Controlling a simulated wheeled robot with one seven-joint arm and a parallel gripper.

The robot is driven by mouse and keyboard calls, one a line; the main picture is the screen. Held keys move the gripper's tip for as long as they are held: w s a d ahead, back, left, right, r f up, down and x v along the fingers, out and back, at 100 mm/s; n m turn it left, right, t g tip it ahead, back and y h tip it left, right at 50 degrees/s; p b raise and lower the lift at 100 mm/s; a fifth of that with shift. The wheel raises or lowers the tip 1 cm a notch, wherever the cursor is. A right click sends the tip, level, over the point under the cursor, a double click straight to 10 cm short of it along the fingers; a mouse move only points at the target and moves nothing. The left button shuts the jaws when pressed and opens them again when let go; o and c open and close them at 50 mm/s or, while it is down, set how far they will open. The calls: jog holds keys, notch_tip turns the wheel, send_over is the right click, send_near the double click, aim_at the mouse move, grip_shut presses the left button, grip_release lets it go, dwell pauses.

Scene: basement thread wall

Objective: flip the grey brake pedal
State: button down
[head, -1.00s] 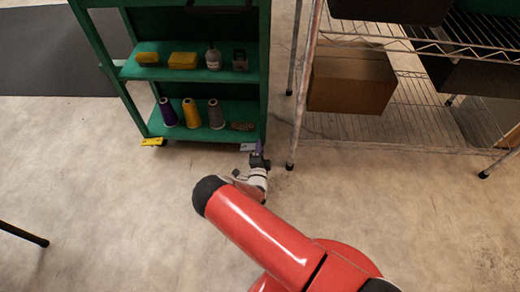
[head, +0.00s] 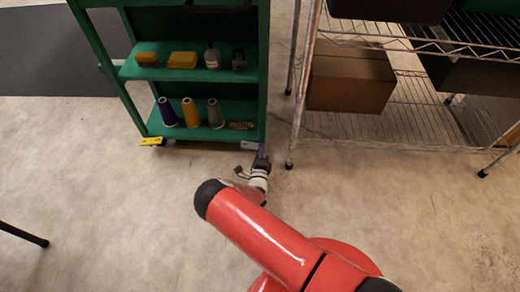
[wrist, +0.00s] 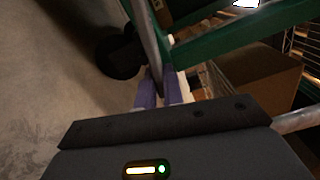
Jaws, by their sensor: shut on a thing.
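The grey brake pedal (head: 249,145) is at the foot of the green cart's front right corner, low over the floor. My gripper (head: 261,151) reaches down beside it at the pedal's right end. In the wrist view, the purple fingers of my gripper (wrist: 158,94) are close together on a thin grey piece, which looks like the grey brake pedal (wrist: 152,55) seen edge-on. The fingers hide its end, so its exact tilt is unclear.
A yellow pedal (head: 152,141) is at the green cart's (head: 265,75) front left corner. A dark caster wheel (wrist: 118,53) is left of the fingers. A wire rack (head: 292,130) with a cardboard box (head: 350,82) stands close on the right. The floor in front is clear.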

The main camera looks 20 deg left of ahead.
jog(key=shift+f, duration=0.1)
jog(key=c, duration=1.5)
grip_release()
jog(key=p+v, duration=0.1)
jog(key=v, duration=0.6)
jog(key=shift+s+d, duration=0.15)
jog(key=shift+s, duration=0.25)
